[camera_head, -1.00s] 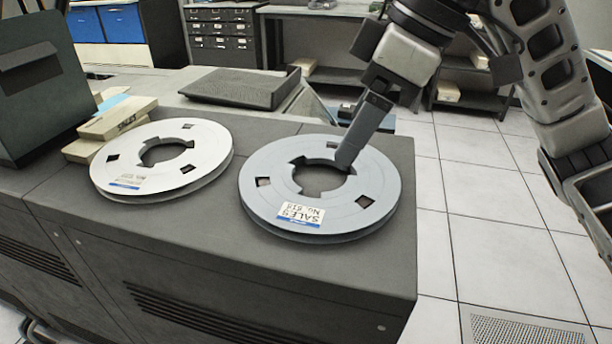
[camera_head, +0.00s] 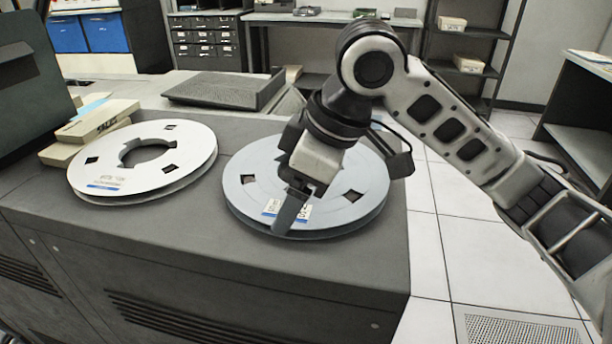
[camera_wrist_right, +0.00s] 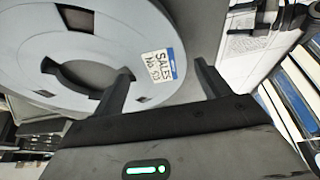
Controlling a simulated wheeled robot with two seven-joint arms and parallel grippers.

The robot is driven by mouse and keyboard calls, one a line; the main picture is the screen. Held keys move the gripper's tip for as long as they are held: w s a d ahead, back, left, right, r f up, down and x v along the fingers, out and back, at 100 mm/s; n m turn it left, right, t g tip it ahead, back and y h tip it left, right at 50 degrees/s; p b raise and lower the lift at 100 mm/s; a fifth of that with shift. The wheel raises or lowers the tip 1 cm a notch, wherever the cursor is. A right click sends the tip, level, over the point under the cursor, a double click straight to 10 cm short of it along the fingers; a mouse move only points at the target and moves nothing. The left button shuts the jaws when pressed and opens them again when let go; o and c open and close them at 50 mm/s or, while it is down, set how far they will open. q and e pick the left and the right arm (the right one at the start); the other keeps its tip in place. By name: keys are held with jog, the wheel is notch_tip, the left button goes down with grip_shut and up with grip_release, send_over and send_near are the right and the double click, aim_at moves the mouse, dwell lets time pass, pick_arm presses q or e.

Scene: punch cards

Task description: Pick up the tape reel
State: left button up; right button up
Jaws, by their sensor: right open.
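A blue-grey tape reel (camera_head: 358,206) with a white and blue SALES label lies flat on the right end of the dark cabinet top. A paler tape reel (camera_head: 100,172) lies flat to its left. My right gripper (camera_head: 284,230) is over the front part of the blue-grey reel, fingers pointing down near its label. In the right wrist view, its open fingers (camera_wrist_right: 163,68) stand apart near the rim of the reel (camera_wrist_right: 35,55), the label showing between them. Whether the fingers touch the reel cannot be told. My right arm hides part of the reel and its hub. My left gripper is out of view.
Stacked cream boxes (camera_head: 92,130) lie behind the pale reel. A dark tray (camera_head: 222,90) sits behind the reels. A dark green machine (camera_head: 28,95) stands at the left. The front strip of the cabinet top (camera_head: 170,235) is clear.

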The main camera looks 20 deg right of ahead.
jog(key=shift+x, duration=0.95)
jog(key=shift+c, duration=0.4)
jog(key=shift+r, duration=0.1)
jog(key=c, duration=1.2)
jog(key=shift+o, duration=0.2)
jog(key=shift+r, duration=0.1)
